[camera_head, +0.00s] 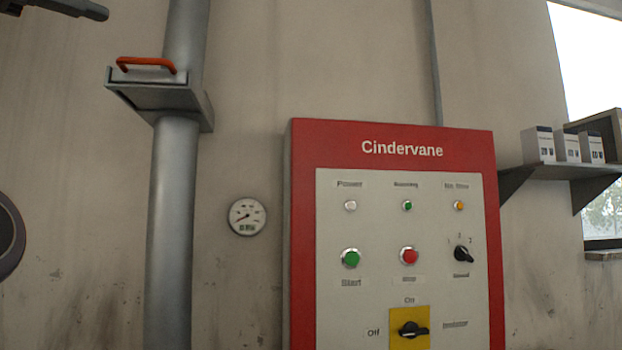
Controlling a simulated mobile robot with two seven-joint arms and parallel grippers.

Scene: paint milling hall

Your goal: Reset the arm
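A dark grey, bar-like part of what looks like my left arm or gripper (70,7) reaches in at the top left corner. The picture edge cuts it off, and I cannot see two fingertips or whether it holds anything. It appears above and to the left of the orange handle (146,64). My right arm and gripper are out of view.
A grey slide plate with the handle crosses a vertical pipe (174,230). A round gauge (247,216) is on the wall. A red Cindervane panel (400,145) has lamps, buttons and switches. A shelf (565,171) at right holds several small boxes.

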